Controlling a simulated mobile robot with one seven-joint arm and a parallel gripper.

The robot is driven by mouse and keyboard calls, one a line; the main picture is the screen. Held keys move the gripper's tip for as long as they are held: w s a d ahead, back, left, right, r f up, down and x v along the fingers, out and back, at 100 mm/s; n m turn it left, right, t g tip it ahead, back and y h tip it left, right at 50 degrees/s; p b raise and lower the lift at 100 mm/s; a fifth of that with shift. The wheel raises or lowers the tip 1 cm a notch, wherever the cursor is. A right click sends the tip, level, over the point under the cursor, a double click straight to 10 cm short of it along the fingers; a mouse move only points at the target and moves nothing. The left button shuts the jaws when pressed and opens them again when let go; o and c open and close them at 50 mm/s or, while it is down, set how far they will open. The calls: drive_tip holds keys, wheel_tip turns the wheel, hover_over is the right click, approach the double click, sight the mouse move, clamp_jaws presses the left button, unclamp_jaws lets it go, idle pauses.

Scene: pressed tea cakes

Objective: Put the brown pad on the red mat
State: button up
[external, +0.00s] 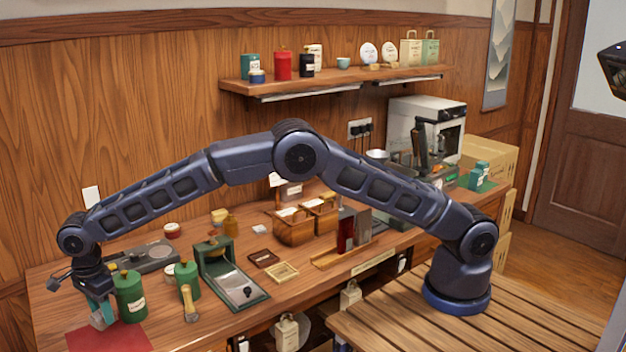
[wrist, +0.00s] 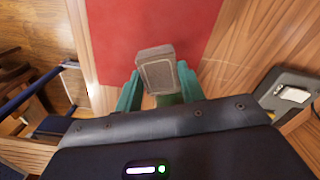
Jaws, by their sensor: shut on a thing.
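My gripper (external: 97,312) is at the left end of the table, with its teal fingers pointing down. In the wrist view my gripper (wrist: 158,88) is shut on the brown pad (wrist: 158,72), a small grey-brown block with a paler face. The pad also shows as a greyish piece at the fingertips in the external view (external: 104,319). The red mat (external: 108,341) lies at the table's front left corner, and the pad appears over or close to its edge. The mat fills the upper middle of the wrist view (wrist: 185,25). I cannot tell whether the pad touches it.
A green canister (external: 130,298) stands right beside my gripper, with another green canister (external: 187,280) further right. A wooden-handled tool (external: 189,304) and a green-framed device (external: 232,280) are beyond. A dark scale-like tray (external: 150,256) lies behind. The mat's visible surface is clear.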

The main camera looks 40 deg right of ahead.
drive_tip(key=shift+f, duration=2)
drive_tip(key=shift+f, duration=0.15)
drive_tip(key=o, duration=1)
drive_tip(key=shift+c, duration=0.2)
wheel_tip(320, 180, up, 12)
drive_tip(key=shift+r, duration=0.2)
